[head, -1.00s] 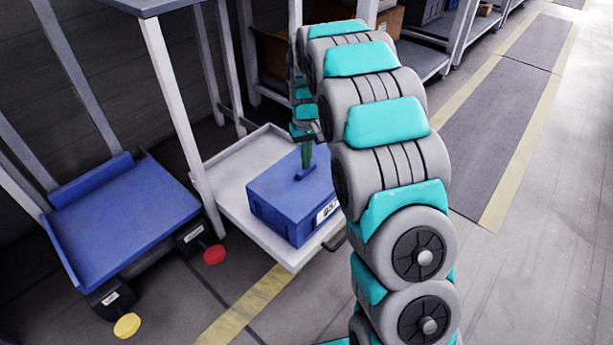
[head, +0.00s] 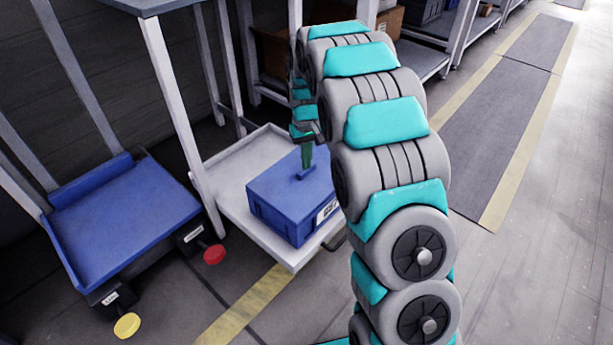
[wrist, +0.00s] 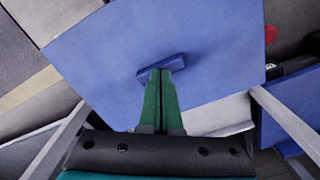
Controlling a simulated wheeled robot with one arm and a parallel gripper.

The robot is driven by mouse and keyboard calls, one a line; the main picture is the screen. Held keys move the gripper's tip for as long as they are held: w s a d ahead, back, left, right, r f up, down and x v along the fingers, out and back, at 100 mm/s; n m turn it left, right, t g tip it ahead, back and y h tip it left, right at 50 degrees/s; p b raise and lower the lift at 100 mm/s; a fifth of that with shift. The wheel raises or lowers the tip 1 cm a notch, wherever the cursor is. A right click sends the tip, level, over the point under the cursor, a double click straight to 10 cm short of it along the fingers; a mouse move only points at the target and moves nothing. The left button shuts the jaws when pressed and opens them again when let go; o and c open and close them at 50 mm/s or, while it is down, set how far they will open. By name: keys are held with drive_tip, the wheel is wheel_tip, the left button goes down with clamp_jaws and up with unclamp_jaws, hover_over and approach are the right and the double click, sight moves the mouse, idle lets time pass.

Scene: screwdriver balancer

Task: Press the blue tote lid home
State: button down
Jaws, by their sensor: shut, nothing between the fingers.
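The blue tote (head: 285,212) sits on a light grey tray shelf, with a white label on its front right side. Its blue lid (head: 272,184) lies on top, and the lid also fills much of the wrist view (wrist: 215,60). A raised blue handle (wrist: 161,67) stands at the lid's middle. My gripper (head: 307,172) points down over the lid, its green fingers together and empty. In the wrist view the fingertips (wrist: 161,72) are at the handle, touching it or just above; I cannot tell which. My arm hides the tote's right part in the head view.
The grey tray (head: 226,181) has raised edges and a white post (head: 180,115) at its left. A blue sloped platform (head: 125,215) stands left, near a red button (head: 214,254) and a yellow button (head: 127,325). The aisle (head: 540,220) at right is clear.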

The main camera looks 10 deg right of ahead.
drive_tip(key=shift+f, duration=0.15)
idle(0.4)
drive_tip(key=shift+r+p, duration=0.8)
drive_tip(key=shift+r, duration=1.8)
